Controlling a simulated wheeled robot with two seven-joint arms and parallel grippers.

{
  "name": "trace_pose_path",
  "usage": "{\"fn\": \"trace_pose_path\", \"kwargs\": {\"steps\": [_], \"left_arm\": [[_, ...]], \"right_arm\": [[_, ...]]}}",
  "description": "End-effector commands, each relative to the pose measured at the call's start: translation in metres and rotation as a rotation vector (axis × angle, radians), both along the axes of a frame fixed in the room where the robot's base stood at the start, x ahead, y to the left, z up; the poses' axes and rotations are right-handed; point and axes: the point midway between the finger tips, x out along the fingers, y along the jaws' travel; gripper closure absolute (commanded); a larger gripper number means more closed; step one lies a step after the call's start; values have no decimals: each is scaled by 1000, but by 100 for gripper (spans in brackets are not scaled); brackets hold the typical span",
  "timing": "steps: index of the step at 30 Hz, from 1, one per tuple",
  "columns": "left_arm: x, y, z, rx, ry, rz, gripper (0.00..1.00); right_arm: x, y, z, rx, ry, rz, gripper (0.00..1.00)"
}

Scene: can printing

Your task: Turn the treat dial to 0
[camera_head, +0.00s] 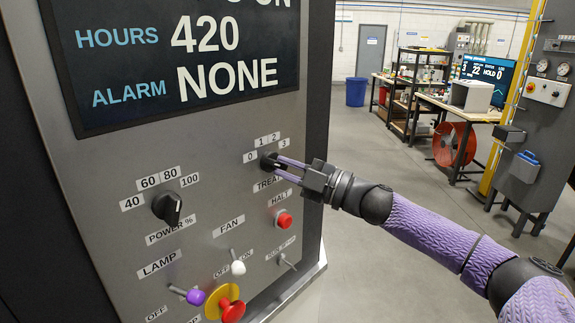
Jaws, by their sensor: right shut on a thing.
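The treat dial (267,162) is a dark knob on the grey control panel, with marks 0, 1, 2 and 3 in an arc above it and the label TREAT below. My right gripper (276,163) reaches in from the right and is shut on the dial. The fingers cover much of the knob, so I cannot tell where its pointer stands. My left gripper is not in view.
Left of the dial is the power knob (168,208). Below are the red halt button (284,219), the white fan switch (238,267), the purple lamp switch (195,297) and a red knob on yellow (232,310). A screen (180,55) is above. Open floor lies to the right.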

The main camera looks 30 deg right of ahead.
Motion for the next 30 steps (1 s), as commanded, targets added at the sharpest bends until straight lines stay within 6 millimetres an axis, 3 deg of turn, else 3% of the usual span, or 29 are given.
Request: {"fn": "trace_pose_path", "kwargs": {"steps": [19,20,24,30], "left_arm": [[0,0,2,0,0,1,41],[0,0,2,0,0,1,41],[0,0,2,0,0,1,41],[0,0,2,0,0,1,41]], "right_arm": [[0,0,0,-43,-10,0,100],[0,0,0,-43,-10,0,76],[0,0,0,-43,-10,0,47],[0,0,0,-42,-10,0,47]]}}
